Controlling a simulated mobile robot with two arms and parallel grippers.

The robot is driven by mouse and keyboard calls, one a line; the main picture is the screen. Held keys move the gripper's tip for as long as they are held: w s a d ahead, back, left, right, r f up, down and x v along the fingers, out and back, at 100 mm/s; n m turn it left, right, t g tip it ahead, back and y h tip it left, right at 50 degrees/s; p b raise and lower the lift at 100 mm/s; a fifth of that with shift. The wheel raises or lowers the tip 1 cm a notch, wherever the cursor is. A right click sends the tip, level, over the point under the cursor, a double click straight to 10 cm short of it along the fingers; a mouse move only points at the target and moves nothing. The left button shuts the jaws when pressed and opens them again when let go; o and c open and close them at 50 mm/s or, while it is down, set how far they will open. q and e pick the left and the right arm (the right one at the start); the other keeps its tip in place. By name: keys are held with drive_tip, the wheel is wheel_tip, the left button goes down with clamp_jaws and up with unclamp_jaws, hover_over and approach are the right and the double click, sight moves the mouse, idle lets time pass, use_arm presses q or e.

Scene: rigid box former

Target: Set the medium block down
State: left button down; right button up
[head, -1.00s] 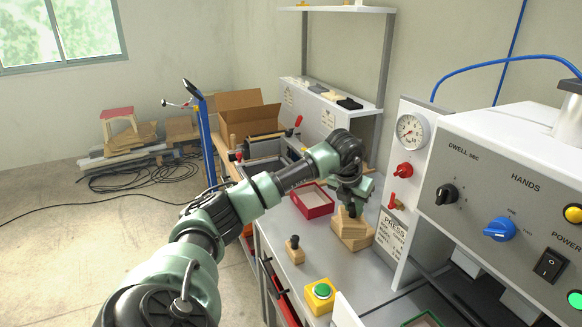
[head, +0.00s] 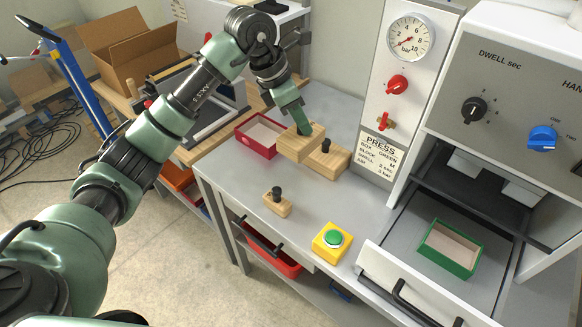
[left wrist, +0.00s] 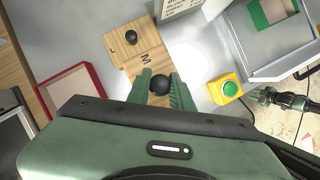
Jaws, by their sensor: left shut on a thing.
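My left gripper (head: 302,128) is shut on the black knob of the medium wooden block (head: 295,151), marked M in the left wrist view (left wrist: 138,66). In the head view the held block overlaps the large block (head: 330,162), marked L, with its own black knob. Whether the held block touches the bench or the large block is unclear. A small wooden block (head: 278,205) with a black knob stands nearer on the bench. At the right edge of the left wrist view is a dark arm end (left wrist: 285,101), apparently my right gripper; its jaws are not clear.
A red open box (head: 263,135) lies behind and left of the blocks. A yellow box with a green button (head: 332,241) stands at the bench's near edge. The press drawer (head: 410,279) is out, with a green box (head: 449,250) in it. Grey bench is clear between.

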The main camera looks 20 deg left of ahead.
use_arm(q)
wheel_tip(320, 180, down, 15)
drive_tip(key=p, duration=0.3)
drive_tip(key=shift+a+f, duration=0.1)
drive_tip(key=shift+f, duration=0.2)
drive_tip(key=shift+f, duration=0.15)
drive_tip(key=c, duration=1.3)
unclamp_jaws()
drive_tip(key=shift+o, duration=0.2)
